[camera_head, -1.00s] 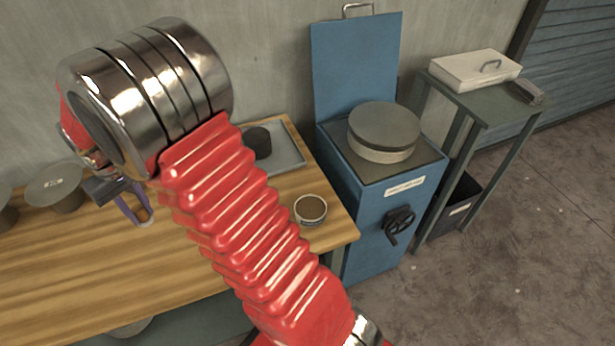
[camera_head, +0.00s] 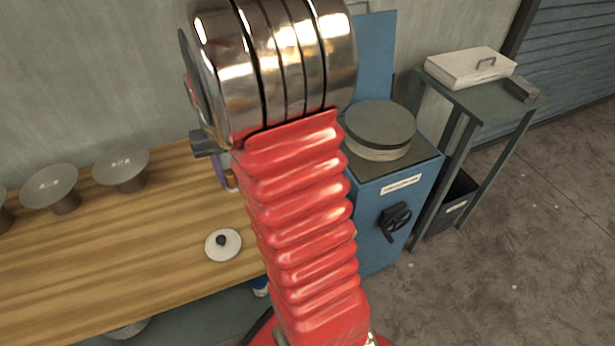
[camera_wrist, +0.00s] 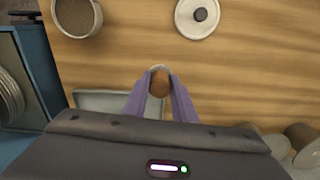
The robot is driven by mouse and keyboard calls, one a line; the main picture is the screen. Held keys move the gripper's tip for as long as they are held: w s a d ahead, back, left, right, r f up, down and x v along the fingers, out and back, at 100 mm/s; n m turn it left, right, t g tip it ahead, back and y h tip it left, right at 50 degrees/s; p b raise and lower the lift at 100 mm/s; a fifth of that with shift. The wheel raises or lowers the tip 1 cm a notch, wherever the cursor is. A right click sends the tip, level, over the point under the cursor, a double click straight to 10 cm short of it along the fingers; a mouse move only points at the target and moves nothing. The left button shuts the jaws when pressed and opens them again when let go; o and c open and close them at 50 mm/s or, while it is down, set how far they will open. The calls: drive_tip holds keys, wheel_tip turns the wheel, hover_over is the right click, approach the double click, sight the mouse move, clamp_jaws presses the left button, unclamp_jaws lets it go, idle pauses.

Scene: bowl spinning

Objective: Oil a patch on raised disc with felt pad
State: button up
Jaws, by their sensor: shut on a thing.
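My gripper (camera_wrist: 159,100) has purple fingers shut on a small brown rounded piece with a pale rim, which I take to be the felt pad (camera_wrist: 159,84). Its underside is hidden. It is held above the wooden bench; in the head view the gripper (camera_head: 222,178) is mostly behind my arm. Grey raised discs on short stems stand on the bench's left, one (camera_head: 50,187) beside another (camera_head: 121,170), with pale marks on top. A bowl (camera_wrist: 78,32) with brown contents shows in the wrist view. A white lid with a black knob (camera_head: 223,245) lies on the bench.
A blue cabinet (camera_head: 385,235) with a grey round disc (camera_head: 379,127) on top stands right of the bench. A grey tray (camera_wrist: 100,99) lies on the bench. A side table (camera_head: 485,98) holds a pale box (camera_head: 465,67). The bench's front middle is clear.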

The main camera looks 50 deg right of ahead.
drive_tip(key=s+d+m, duration=0.3)
drive_tip(key=s+d, duration=0.1)
drive_tip(key=s, duration=0.4)
drive_tip(key=s+d+m, duration=0.3)
drive_tip(key=s+d, duration=0.2)
drive_tip(key=s, duration=0.4)
drive_tip(key=shift+d+r, duration=0.25)
drive_tip(key=shift+r, duration=0.2)
drive_tip(key=shift+f, duration=0.15)
drive_tip(key=shift+f, duration=2.85)
drive_tip(key=shift+f, duration=0.55)
drive_tip(key=shift+r, duration=0.1)
wheel_tip(320, 180, up, 7)
idle(0.6)
